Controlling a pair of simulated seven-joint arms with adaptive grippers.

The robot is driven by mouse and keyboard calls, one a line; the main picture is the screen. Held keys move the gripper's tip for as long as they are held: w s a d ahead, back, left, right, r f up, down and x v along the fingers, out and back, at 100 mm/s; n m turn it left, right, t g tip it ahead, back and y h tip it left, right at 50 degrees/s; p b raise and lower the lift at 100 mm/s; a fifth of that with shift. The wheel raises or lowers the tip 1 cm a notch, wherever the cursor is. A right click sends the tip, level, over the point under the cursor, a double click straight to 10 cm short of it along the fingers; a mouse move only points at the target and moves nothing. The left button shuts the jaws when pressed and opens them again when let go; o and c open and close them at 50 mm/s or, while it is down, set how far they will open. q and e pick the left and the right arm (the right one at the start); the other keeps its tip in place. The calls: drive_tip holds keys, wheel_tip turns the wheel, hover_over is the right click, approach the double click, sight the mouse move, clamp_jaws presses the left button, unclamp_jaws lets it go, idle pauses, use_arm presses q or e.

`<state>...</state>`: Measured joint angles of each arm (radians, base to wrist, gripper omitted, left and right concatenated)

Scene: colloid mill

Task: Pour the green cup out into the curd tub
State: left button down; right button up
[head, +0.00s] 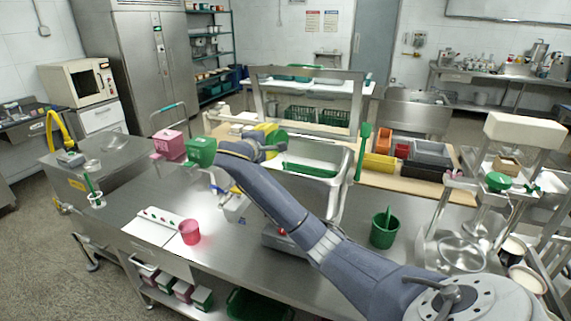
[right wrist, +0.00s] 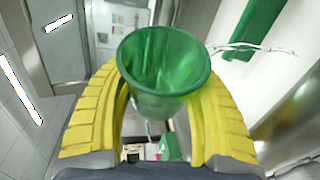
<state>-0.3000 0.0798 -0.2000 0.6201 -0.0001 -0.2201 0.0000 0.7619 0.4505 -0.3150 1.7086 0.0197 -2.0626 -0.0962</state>
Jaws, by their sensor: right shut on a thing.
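My right gripper (head: 270,138) has yellow fingers and is shut on the green cup (head: 279,137), held in the air beside the white tub. In the right wrist view the green cup (right wrist: 163,70) sits between both fingers, its mouth visible; I cannot tell what is inside or how far it tilts. The white tub (head: 335,186), which looks like the curd tub, stands behind my right arm with a long green piece in it. My arm hides part of its front. My left gripper is not in view.
A pink box (head: 169,143) and a green box (head: 201,152) stand left of my gripper. A pink cup (head: 189,231) and a green pail (head: 384,229) stand on the steel table (head: 135,205). An upright green paddle (head: 363,148) rises right of the tub.

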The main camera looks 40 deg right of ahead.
drive_tip(key=shift+s+r+m+t, duration=0.1)
drive_tip(key=shift+r+m+t, duration=0.3)
drive_tip(key=shift+m, duration=0.2)
idle(0.4)
drive_tip(key=shift+s+r+m+h, duration=0.2)
drive_tip(key=shift+m+h, duration=0.1)
drive_tip(key=shift+m, duration=0.2)
drive_tip(key=shift+s+r+m+t, duration=0.1)
drive_tip(key=shift+m+t, duration=0.2)
